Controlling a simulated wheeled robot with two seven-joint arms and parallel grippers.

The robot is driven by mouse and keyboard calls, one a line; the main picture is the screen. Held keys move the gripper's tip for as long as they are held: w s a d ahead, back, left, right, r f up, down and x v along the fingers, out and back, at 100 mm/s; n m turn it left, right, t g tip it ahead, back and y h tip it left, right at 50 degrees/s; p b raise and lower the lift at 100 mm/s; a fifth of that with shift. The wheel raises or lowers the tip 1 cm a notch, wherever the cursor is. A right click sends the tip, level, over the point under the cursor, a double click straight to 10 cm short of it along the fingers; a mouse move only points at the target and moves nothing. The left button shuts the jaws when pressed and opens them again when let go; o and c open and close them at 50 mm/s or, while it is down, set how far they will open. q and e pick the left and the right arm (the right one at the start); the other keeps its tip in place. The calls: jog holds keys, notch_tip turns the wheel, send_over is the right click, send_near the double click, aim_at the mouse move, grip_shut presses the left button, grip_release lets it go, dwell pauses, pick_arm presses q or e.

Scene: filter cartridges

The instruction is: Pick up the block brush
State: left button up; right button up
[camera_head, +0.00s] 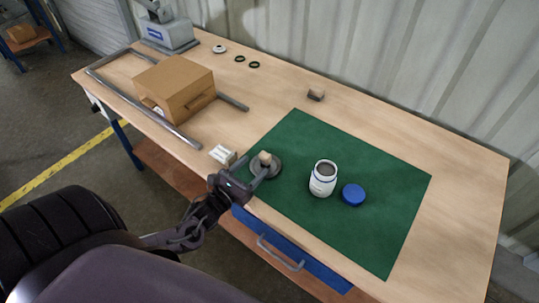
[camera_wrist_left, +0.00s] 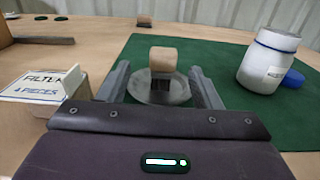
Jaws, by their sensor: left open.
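The block brush (camera_head: 264,157) has a pale wooden block on top. In the left wrist view the brush (camera_wrist_left: 163,60) shows dark bristles beneath the block, and it stands at a round grey dish (camera_wrist_left: 160,94). That dish (camera_head: 267,171) lies at the left part of the green mat. My left gripper (camera_head: 251,170) is open, its fingers low over the table's front edge. In the left wrist view the gripper (camera_wrist_left: 158,76) has one finger on each side of the brush; contact is not visible. My right gripper is not in view.
A white filter box (camera_head: 222,155) stands just left of my left gripper. A white jar (camera_head: 323,178) and blue lid (camera_head: 353,194) sit on the green mat (camera_head: 390,240). A cardboard box (camera_head: 175,85), grey frame and small block (camera_head: 316,95) are farther back.

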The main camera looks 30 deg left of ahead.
aim_at(265, 154)
pick_arm(q)
jog(key=w, duration=0.2)
jog(key=w+p, duration=0.1)
jog(key=shift+d+r, duration=0.25)
jog(key=shift+r, duration=0.15)
jog(key=w, duration=0.3)
jog(key=shift+w+d+f+p, duration=0.1)
jog(key=shift+d+f+p, duration=0.1)
jog(key=shift+p, duration=0.1)
jog(key=shift+w, duration=0.1)
jog(key=c, duration=1.1)
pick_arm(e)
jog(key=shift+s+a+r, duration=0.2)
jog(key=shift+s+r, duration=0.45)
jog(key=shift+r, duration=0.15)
pick_arm(q)
jog(key=shift+r, duration=0.6)
notch_tip(265, 154, up, 19)
jog(key=shift+f+b, duration=0.1)
jog(key=shift+b, duration=0.25)
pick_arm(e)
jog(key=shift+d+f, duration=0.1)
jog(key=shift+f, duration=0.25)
